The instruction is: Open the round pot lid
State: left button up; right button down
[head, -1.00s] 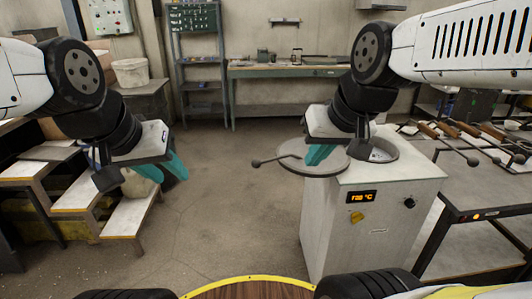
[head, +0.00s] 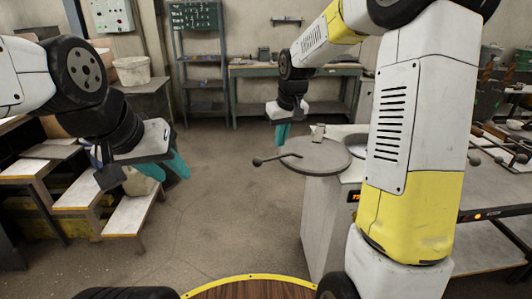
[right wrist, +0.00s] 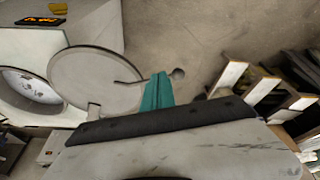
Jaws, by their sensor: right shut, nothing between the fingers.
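The round grey pot lid (head: 312,157) lies swung to the left of the round opening on the white furnace box (head: 322,215). Its thin handle, with a dark ball end (head: 257,162), sticks out left. In the right wrist view the lid (right wrist: 92,82) is beside the uncovered opening (right wrist: 32,86). My right gripper (head: 282,134) is past the lid's far left side in the head view, teal fingers together and empty. In the right wrist view its fingers (right wrist: 157,92) overlap the handle; contact cannot be told. My left gripper (head: 176,167) hangs at the left, away from the lid; its finger gap is unclear.
White-topped steps (head: 132,214) stand at the left below my left gripper. A work table (head: 500,225) with tools is at the right, partly hidden by my right arm. A bench (head: 300,70) and a shelf rack are at the back. Middle floor is clear.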

aim_at(271, 158)
jog(key=w+x, duration=0.1)
jog(key=x, duration=0.7)
jog(key=w+a+x, duration=0.1)
jog(key=x, duration=0.3)
jog(key=shift+w+r, duration=0.3)
jog(key=shift+r, duration=0.05)
jog(key=shift+w+a, duration=0.15)
jog(key=shift+w, duration=0.4)
